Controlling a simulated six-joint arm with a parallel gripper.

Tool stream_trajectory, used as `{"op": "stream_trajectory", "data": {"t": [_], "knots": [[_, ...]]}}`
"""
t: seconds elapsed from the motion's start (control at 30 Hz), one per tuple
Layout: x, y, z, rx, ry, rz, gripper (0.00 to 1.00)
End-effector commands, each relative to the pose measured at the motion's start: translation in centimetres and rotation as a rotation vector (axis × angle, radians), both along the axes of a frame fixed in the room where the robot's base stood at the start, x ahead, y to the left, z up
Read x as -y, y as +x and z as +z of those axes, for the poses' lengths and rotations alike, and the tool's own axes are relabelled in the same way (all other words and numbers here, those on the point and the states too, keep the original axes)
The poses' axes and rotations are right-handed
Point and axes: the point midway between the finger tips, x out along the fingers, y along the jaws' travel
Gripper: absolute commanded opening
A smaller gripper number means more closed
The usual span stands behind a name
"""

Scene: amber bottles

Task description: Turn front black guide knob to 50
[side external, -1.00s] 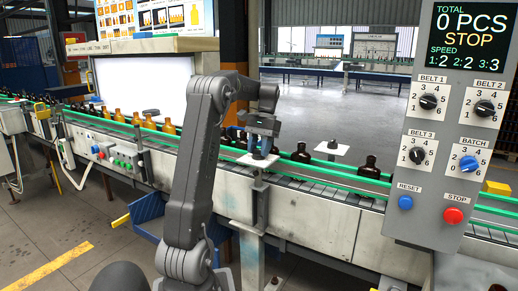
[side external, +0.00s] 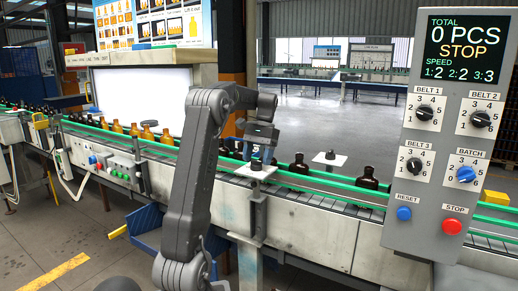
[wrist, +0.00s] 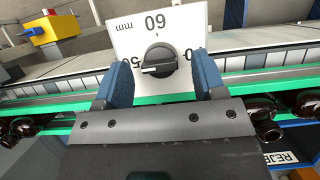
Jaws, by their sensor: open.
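The front black guide knob (side external: 256,166) sits on a small white plate on the near side of the conveyor. In the wrist view the knob (wrist: 158,61) shows a pale pointer line directed left. Its white dial plate (wrist: 195,18) carries upside-down markings, with 60 above the knob, mm at upper left and a number resembling 50 at the left. My gripper (side external: 261,153) is over the knob. In the wrist view my gripper (wrist: 161,72) has its two blue fingers apart, one on each side of the knob, with visible gaps. Contact cannot be seen.
A second black knob (side external: 330,155) on a white plate stands across the belt. Amber bottles (side external: 367,178) stand on the conveyor between green guide rails (side external: 320,176). A control panel (side external: 435,215) with dials and buttons stands at the right, its screen reading STOP.

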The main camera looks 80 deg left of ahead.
Motion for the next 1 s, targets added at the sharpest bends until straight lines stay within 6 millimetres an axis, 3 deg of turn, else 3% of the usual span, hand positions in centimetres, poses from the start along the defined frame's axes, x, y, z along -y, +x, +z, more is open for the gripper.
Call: {"op": "stream_trajectory", "data": {"t": [0.43, 1.0], "knots": [[-1.6, 1.6, 5.3, 0.0, 0.001, 0.0, 0.64], [-1.8, 1.8, 6.2, 0.0, 0.0, 0.0, 0.64]]}}
